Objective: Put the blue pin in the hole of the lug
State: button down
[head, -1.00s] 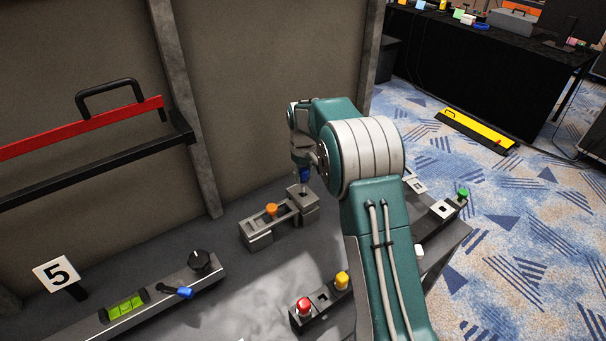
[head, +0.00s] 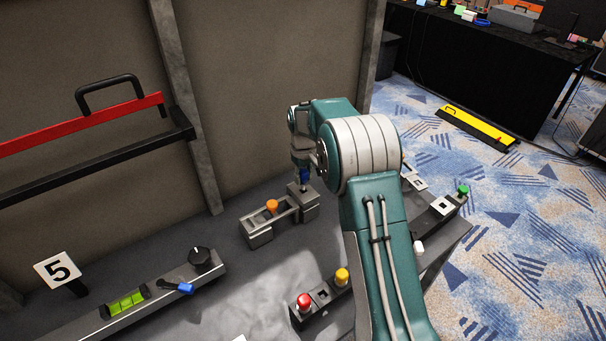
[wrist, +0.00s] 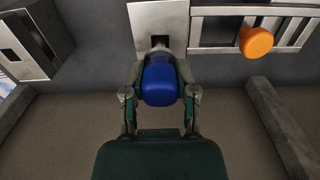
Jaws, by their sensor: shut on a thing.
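The blue pin (wrist: 160,82) is between the fingers of my gripper (wrist: 160,90), which is shut on it. The lug (wrist: 158,20) is a grey metal block just beyond the pin in the wrist view, with its dark square hole (wrist: 160,42) partly hidden by the pin. In the head view the blue pin (head: 304,174) is above the lug (head: 304,198) at the right end of a grey fixture. Its lower end meets or is close to the lug's top; I cannot tell whether it is inside the hole.
An orange knob (head: 272,205) sits on the slotted fixture left of the lug. Red (head: 304,304) and yellow (head: 341,279) buttons stand nearer. A black dial (head: 199,257) and a blue-handled lever (head: 180,288) are at lower left. A wall (head: 280,90) rises behind.

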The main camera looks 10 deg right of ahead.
jog(key=shift+f, duration=1.45)
dwell(0.4)
jog(key=shift+c, duration=1.6)
grip_release()
jog(key=o, duration=0.3)
jog(key=shift+r, duration=3.55)
